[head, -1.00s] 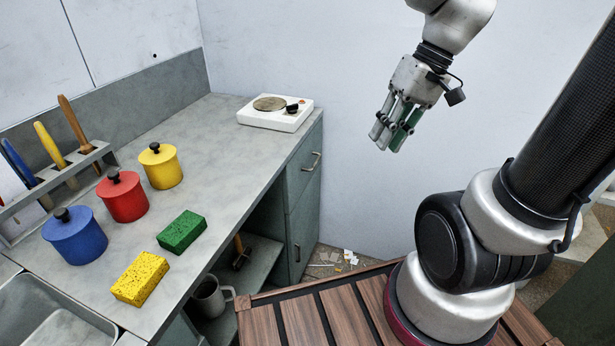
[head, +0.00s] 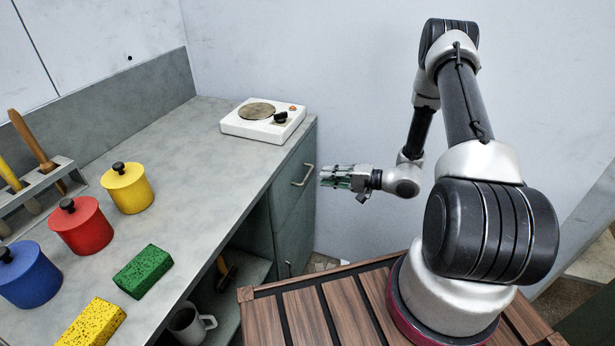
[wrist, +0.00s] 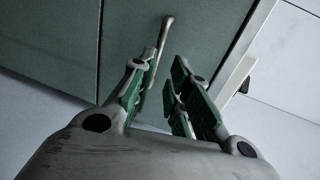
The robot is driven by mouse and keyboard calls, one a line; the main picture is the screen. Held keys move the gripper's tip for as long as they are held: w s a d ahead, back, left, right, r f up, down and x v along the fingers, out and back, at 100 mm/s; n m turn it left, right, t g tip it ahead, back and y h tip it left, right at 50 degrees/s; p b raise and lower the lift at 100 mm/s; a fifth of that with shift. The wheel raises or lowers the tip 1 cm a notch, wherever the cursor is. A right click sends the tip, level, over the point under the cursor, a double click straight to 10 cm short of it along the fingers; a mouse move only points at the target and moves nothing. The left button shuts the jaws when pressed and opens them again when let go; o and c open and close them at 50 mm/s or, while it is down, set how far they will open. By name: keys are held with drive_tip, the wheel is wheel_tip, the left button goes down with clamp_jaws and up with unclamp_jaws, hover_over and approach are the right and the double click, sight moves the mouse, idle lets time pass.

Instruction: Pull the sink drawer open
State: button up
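A grey-green drawer front (head: 287,184) with a pale bar handle (head: 303,176) is in the cabinet below the hotplate, and looks shut. My gripper (head: 326,177) is just right of the handle in the head view, fingers pointing at it, with a small gap. In the wrist view, the fingers with green pads (wrist: 160,85) are open and empty. The handle (wrist: 165,35) lies ahead of the gap, its lower end partly hidden behind the left finger. I cannot tell whether they touch. No sink shows now, so I cannot tell whether this is the sink drawer.
A white hotplate (head: 263,121) stands on the grey counter (head: 190,150) above the drawer. Yellow, red and blue pots, sponges and a tool rack stand to the left. A mug (head: 188,325) sits on the open shelf. The space right of the cabinet is clear to the wall.

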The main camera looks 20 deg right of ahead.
sight(307, 176)
drive_tip(key=x, duration=0.8)
drive_tip(key=shift+d+f, duration=0.2)
drive_tip(key=shift+f, duration=0.1)
clamp_jaws()
